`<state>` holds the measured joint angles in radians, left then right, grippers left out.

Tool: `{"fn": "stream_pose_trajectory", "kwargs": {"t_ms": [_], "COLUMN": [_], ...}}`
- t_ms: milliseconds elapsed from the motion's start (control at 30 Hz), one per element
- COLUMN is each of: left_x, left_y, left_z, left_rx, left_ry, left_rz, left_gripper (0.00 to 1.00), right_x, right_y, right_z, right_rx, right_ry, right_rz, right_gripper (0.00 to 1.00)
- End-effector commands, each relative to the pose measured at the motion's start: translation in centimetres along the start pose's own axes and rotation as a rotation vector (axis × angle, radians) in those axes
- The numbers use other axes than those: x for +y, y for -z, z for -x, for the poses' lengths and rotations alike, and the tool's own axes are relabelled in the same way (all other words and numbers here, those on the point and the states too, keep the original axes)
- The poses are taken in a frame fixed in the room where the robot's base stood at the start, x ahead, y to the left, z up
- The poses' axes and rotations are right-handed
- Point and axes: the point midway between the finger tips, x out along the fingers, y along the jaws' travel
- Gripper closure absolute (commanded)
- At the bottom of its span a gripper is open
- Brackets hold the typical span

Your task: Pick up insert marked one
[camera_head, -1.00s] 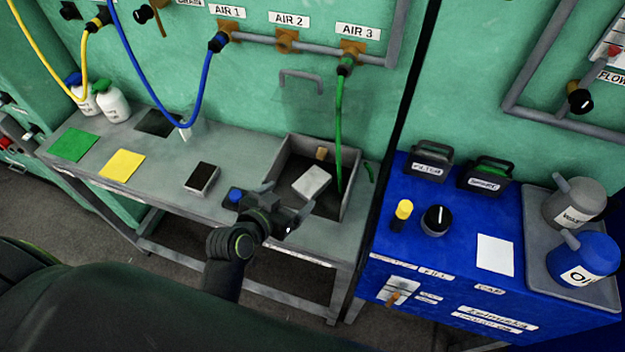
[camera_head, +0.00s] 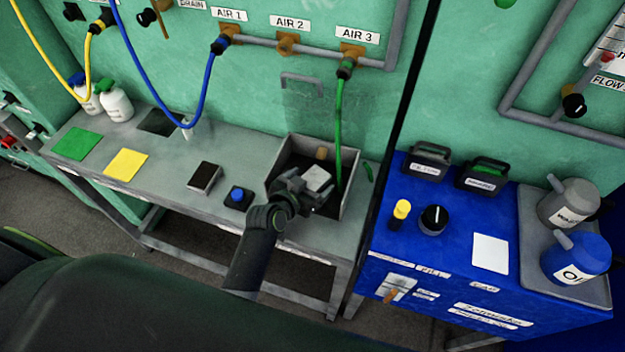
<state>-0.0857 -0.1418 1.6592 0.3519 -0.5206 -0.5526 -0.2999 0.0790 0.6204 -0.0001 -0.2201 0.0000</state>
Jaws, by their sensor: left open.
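A pale grey block (camera_head: 318,177) lies in the open grey bin (camera_head: 354,180) on the bench. No number can be read on it, so I cannot tell whether it is the insert marked one. My left gripper (camera_head: 307,192) is open over the bin's front side, with its fingers at the near side of the block. The gripper partly covers the block, and I cannot tell whether the fingers touch it. A small tan piece (camera_head: 321,153) stands behind the block in the bin. My right gripper is not in view.
A green hose (camera_head: 339,120) hangs into the bin. A blue cabinet (camera_head: 450,260) stands right.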

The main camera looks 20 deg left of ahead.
Motion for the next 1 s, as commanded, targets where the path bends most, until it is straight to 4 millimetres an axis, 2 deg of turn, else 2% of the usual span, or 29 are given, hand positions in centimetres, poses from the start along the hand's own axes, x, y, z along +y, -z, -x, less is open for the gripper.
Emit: {"fn": "stream_pose_trajectory", "kwargs": {"t_ms": [267,800,1000], "left_x": [-0.02,-0.03,-0.02], "left_y": [-0.04,0.07,0.14], "left_z": [-0.19,-0.17,-0.13], "left_rx": [0.0,0.002,0.002], "left_ry": [0.0,0.0,0.0], "left_rz": [0.0,0.0,0.0], "left_gripper": [0.15,0.85,0.85], "right_x": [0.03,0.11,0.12], "right_y": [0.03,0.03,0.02], "right_z": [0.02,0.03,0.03], "right_rx": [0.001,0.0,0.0], "right_ry": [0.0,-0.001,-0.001], "right_rz": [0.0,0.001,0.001], "right_gripper": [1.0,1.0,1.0]}}
